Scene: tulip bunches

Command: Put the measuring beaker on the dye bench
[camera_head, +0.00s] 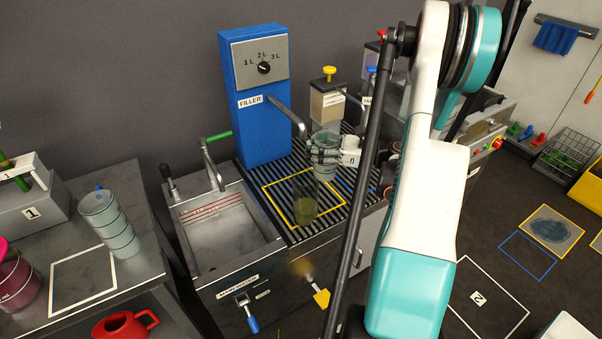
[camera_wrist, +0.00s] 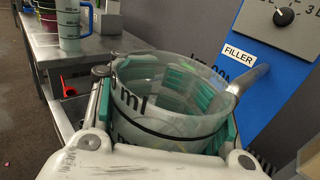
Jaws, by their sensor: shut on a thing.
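A clear measuring beaker (camera_wrist: 168,128) with black "ml" marks fills the middle of the wrist view. My gripper (camera_wrist: 170,105) is shut around it, with teal pads on both sides. In the head view my gripper (camera_head: 328,153) holds the clear beaker (camera_head: 325,172) upright beside the filler spout, over the black ribbed grate. The beaker looks empty in the wrist view. A steel bench (camera_head: 140,277) with a white outlined square stands at the left. No label shows which bench is the dye bench.
A clear vessel with greenish liquid (camera_head: 305,208) stands in the yellow outline, close below my gripper. The blue filler (camera_head: 255,110) rises behind. A sink (camera_head: 222,235) lies between grate and left bench. A graduated jug (camera_head: 110,222) and pink pot (camera_head: 18,280) flank the bare white square.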

